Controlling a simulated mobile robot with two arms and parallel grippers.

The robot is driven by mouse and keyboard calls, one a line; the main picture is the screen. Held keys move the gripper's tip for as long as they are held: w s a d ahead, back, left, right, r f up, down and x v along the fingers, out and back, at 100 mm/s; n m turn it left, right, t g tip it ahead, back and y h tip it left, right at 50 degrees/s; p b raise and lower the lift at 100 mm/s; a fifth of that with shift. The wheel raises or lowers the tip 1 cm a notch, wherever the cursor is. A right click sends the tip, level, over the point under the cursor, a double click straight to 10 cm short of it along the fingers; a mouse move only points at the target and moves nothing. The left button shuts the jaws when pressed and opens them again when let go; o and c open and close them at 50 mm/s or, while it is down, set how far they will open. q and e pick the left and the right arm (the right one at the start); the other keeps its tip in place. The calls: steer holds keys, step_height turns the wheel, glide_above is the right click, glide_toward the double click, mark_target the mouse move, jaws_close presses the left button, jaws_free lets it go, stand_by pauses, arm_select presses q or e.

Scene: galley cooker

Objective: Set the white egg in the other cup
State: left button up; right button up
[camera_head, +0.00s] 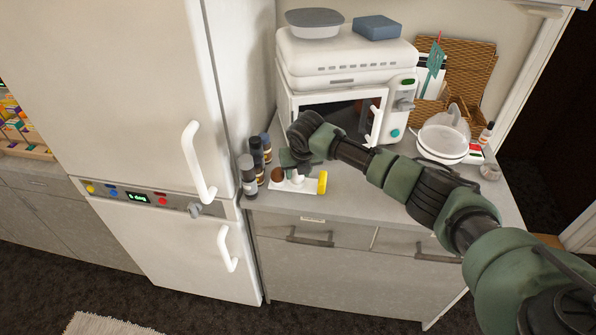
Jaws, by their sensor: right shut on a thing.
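My right gripper (293,166) reaches in from the right and points down over a small white tray (308,189) at the front left of the counter. It is shut on a small white thing (297,179), which looks like the white egg, low over the tray. A brown egg (277,175) sits at the tray's left end. A yellow cup (322,182) is at its right end. The gripper's fingers and wrist hide part of the tray, and I cannot tell whether the white egg touches anything below. My left gripper is not in view.
Several dark bottles (248,176) stand close left of the tray, beside the fridge (150,120). A white microwave (345,70) is behind my arm. A white appliance with a clear lid (443,135) is at the right. The counter's front strip (365,208) is clear.

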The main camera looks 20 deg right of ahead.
steer(key=o, duration=0.8)
steer(key=shift+o, duration=0.2)
steer(key=shift+r, duration=0.1)
